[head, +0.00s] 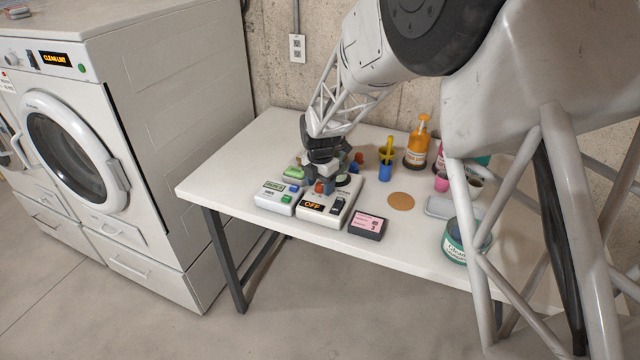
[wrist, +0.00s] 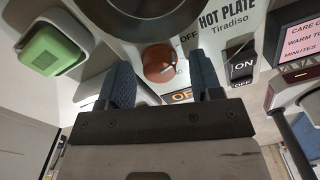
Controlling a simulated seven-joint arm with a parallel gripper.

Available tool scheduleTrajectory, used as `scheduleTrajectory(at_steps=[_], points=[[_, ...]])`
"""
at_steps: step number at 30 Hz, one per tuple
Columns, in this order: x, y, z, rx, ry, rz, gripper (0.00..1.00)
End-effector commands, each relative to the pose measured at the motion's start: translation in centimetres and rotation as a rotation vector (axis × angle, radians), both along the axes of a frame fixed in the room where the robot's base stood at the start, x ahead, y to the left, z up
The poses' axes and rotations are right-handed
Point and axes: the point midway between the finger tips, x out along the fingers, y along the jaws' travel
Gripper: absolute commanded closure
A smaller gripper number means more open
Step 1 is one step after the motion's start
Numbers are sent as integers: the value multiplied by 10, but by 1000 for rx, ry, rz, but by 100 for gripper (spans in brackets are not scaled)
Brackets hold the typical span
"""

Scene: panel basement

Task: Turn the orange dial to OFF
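The orange dial (wrist: 158,63) sits on the front panel of a white hot plate (wrist: 226,58), labelled HOT PLATE Tiradiso. In the wrist view an OFF mark shows at the dial's upper right. The dial's pointer direction is too small to tell. My gripper (wrist: 160,72) is open, one dark finger on each side of the dial, with a visible gap to both. In the head view my gripper (head: 318,180) reaches down over the hot plate (head: 327,206), and its display (head: 312,206) reads OFF. The dial also shows small between the fingers (head: 319,187).
A black ON/OFF rocker switch (wrist: 243,63) is right of the dial. A device with a green button (wrist: 53,49) stands left, and a pink-faced timer (head: 368,224) right. A cork disc (head: 401,201), blue cup (head: 385,172) and orange bottle (head: 418,143) stand farther right. The table's front left is clear.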

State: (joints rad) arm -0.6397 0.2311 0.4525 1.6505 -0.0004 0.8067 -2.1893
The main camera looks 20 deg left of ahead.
Motion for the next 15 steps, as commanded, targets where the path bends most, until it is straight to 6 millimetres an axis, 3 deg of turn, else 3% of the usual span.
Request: scheduleTrajectory(at_steps=[8,15], points=[[0,0,0,0,0,0,41],[0,0,14,0,0,0,41]])
